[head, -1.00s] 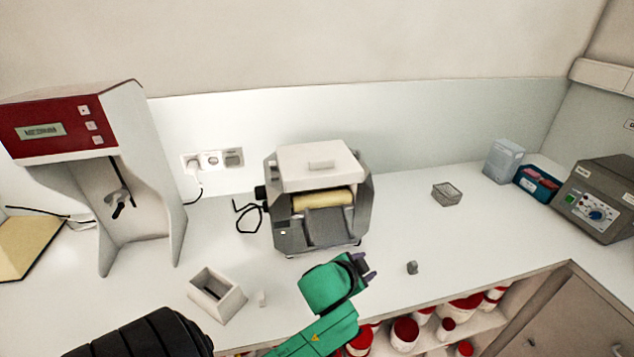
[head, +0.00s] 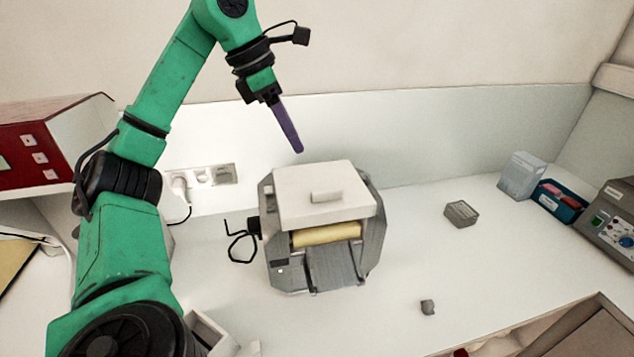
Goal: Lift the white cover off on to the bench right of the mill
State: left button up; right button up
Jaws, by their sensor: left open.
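The white cover (head: 290,198) sits on top of the grey mill (head: 377,232). It is a flat lid with a small raised block handle (head: 326,196) near its middle. A yellow roller (head: 327,235) shows below its front edge. My left gripper (head: 298,148) is open and empty, above and behind the cover in the picture, pointing down with its purple finger near the cover's back edge. It looks clear of the cover; its exact depth I cannot tell. My right gripper is not in view.
A crank handle (head: 240,239) sticks out left of the mill.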

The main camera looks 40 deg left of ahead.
pick_arm(q)
jog(key=b, duration=0.6)
send_over(325, 190)
jog(key=s, duration=0.2)
jog(key=f, duration=0.8)
jog(key=shift+a, duration=0.35)
jog(key=shift+w+a+f, duration=0.1)
jog(key=shift+w+f, duration=0.15)
jog(key=shift+f, duration=0.1)
jog(key=x, duration=0.3)
jog(key=shift+s+a+f, duration=0.1)
jog(key=shift+f, duration=0.6)
jog(key=shift+w+d, duration=0.25)
jog(key=shift+w, duration=0.05)
jog(key=shift+s+a, duration=0.1)
grip_shut()
